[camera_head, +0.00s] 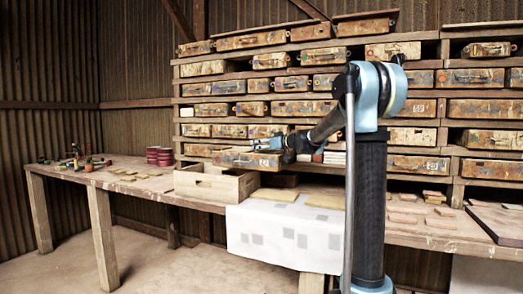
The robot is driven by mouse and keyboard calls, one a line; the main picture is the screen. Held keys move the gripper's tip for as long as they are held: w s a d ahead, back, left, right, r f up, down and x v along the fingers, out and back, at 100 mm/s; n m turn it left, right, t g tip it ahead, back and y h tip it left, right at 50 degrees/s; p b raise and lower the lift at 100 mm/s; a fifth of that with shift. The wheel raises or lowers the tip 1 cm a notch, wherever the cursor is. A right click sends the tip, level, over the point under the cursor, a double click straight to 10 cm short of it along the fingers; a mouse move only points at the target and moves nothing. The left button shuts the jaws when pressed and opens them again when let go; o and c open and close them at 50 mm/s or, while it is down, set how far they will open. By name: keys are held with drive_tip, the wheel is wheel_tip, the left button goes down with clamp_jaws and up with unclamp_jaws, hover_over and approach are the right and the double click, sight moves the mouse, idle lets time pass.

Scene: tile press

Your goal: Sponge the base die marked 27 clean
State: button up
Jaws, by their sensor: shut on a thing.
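A weathered wooden die with metal fittings (236,159) is in the camera_head view, left of centre. It is out in front of the rack, above the worktop and over an open wooden crate (205,185). A small marking shows near its right end, too small to read as 27. My gripper (268,144) is at the upper right of this die and looks shut on it; the fingertips are small and the exact contact is hard to see. I cannot make out a sponge.
A rack (440,93) of similar worn dies fills the back wall. Tiles (410,208) and a dark board lie at right.

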drive_tip(key=shift+d, duration=0.1)
idle(0.3)
drive_tip(key=shift+s+d, duration=0.25)
drive_tip(key=shift+d, duration=0.4)
drive_tip(key=shift+s+d, duration=0.2)
drive_tip(key=shift+d, duration=0.5)
drive_tip(key=shift+s+d, duration=0.25)
drive_tip(key=shift+d, duration=0.4)
drive_tip(key=shift+f, duration=0.55)
drive_tip(key=shift+w, duration=0.1)
drive_tip(key=shift+w+d, duration=0.3)
drive_tip(key=shift+w, duration=0.4)
drive_tip(key=shift+w+d, duration=0.3)
drive_tip(key=shift+w, duration=0.45)
drive_tip(key=shift+f, duration=0.1)
